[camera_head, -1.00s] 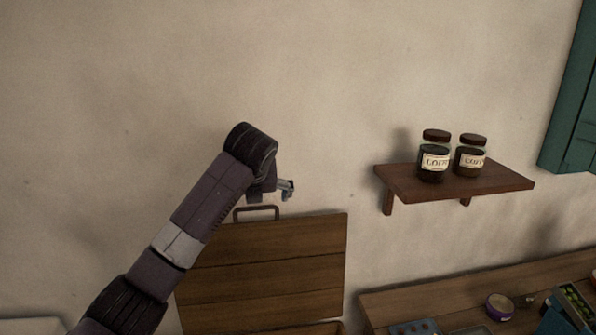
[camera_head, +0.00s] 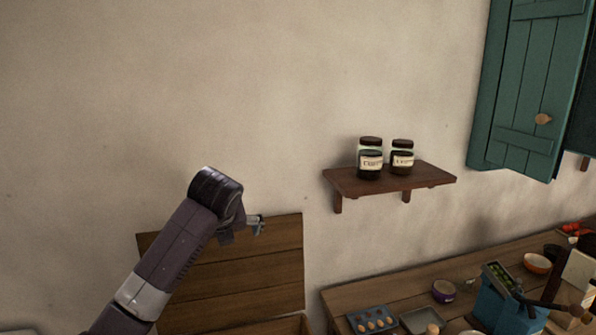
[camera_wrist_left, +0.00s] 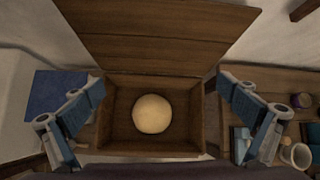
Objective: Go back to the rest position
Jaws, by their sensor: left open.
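My left gripper (camera_head: 257,224) is at the end of the arm from the left, in front of the raised wooden lid (camera_head: 250,262) of a box. In the left wrist view its two fingers (camera_wrist_left: 160,112) are spread wide with nothing between them. Below them is an open wooden box (camera_wrist_left: 122,92) with a round pale ball, like dough (camera_wrist_left: 152,114), inside. The ball lies apart from the fingers. My right gripper is in neither view.
A wall shelf (camera_head: 425,180) holds two labelled jars (camera_head: 370,160). A wooden counter (camera_head: 400,285) at the right carries an egg tray (camera_head: 371,320), a purple tin (camera_head: 443,291), a blue container (camera_head: 500,308) and bowls. A green shutter (camera_head: 525,90) hangs above. The wall at upper left is bare.

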